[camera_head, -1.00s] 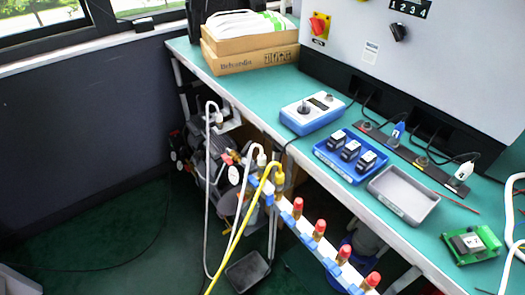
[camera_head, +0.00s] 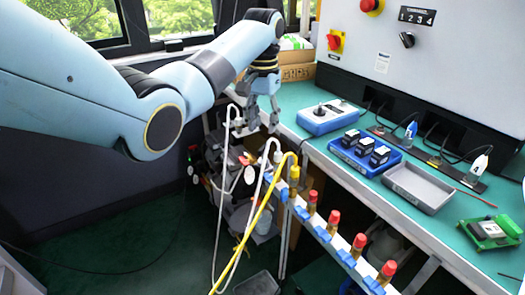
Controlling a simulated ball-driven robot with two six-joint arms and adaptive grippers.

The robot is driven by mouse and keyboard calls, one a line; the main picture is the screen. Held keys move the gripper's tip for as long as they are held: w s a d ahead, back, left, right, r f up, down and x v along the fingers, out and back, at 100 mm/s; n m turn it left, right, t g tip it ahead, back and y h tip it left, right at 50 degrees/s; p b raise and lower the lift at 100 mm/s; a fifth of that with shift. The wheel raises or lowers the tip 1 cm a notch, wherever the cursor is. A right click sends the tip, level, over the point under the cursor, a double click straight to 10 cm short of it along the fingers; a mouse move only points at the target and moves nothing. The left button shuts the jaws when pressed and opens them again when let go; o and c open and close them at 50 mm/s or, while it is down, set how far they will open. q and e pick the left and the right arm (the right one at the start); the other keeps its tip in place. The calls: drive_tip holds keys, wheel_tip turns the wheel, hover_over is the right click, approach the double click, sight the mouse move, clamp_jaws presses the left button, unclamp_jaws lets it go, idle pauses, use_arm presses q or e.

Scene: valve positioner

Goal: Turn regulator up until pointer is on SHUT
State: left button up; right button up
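My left arm reaches in from the left across the upper part of the head view. Its gripper (camera_head: 262,122) points down with fingers apart, open and seemingly empty, over the bench's back left edge, near the top of a grey hose. My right gripper is not in view. I cannot make out a pointer or the word SHUT. A blue-and-white box (camera_head: 328,117) with a small dark knob sits on the bench, right of the gripper and apart from it. Dark equipment with round gauges and red parts (camera_head: 225,165) stands below the bench edge; I cannot tell which part is the regulator.
Grey hoses (camera_head: 220,200) and a yellow hose (camera_head: 262,205) hang before the bench. A rail with red-topped fittings (camera_head: 333,222) runs along its front. A blue tray (camera_head: 345,158), a grey tray (camera_head: 420,187) and a green circuit board (camera_head: 487,232) lie on the green bench.

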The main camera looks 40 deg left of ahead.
sight(263, 147)
use_arm(q)
wheel_tip(263, 147, down, 7)
drive_tip(key=shift+r+b, duration=0.1)
drive_tip(key=shift+b, duration=0.7)
drive_tip(key=shift+f, duration=0.55)
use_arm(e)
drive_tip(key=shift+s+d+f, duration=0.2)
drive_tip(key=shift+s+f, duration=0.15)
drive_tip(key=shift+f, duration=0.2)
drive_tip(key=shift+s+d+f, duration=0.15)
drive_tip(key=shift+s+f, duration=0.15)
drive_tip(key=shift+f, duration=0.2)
use_arm(q)
clamp_jaws()
